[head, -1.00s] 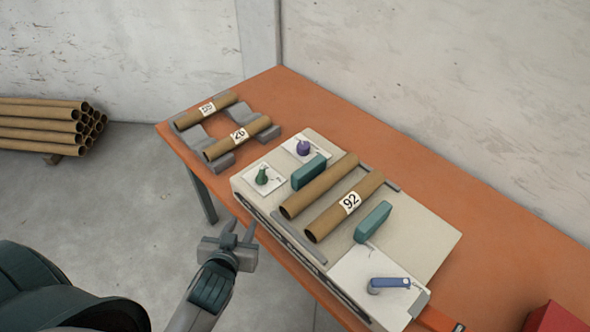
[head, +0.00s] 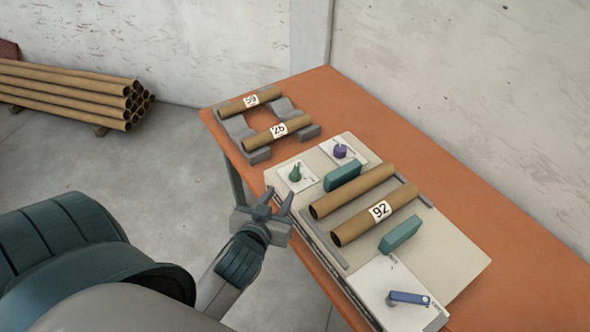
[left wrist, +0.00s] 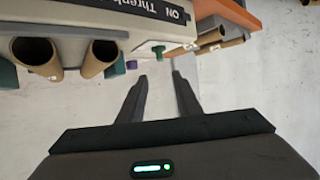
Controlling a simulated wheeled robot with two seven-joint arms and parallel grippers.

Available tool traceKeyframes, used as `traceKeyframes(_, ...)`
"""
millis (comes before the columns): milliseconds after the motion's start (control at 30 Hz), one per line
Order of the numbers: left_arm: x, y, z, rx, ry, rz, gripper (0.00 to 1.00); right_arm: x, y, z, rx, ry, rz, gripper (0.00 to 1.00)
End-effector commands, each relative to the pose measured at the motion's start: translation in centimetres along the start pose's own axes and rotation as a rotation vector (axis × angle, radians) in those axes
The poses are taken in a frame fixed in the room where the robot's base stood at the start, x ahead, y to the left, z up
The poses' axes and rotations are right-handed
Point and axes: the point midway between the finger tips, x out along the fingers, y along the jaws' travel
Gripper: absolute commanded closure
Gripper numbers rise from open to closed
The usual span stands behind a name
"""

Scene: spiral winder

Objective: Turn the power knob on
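The beige winder (head: 345,268) sits on the orange table. A green knob (head: 295,173) stands on a white plate at its far left corner, and a purple knob (head: 340,151) on another plate behind it. A blue lever (head: 408,298) is on the near plate. I cannot read which knob is marked as power. My left gripper (head: 279,193) is open and empty, just off the winder's front edge, close to the green knob but apart from it. In the left wrist view the green knob (left wrist: 158,51) shows beyond the open fingers (left wrist: 160,76). My right gripper is out of view.
Two cardboard tubes (head: 352,192) lie on the winder between teal blocks (head: 400,235). Two more tubes (head: 278,131) rest on grey cradles at the table's far end. A tube stack (head: 75,95) lies on the floor at left. The floor beside the table is clear.

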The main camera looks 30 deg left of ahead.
Motion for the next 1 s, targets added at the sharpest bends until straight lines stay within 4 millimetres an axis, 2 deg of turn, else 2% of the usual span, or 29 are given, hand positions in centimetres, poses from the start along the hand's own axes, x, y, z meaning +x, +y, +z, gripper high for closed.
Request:
traceKeyframes(700,12.0,0.0,-0.2,0.003,0.000,-0.001,0.69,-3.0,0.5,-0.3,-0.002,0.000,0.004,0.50)
traceKeyframes(1000,15.0,0.0,-0.1,0.001,-0.001,0.000,0.69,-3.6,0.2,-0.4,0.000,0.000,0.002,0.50)
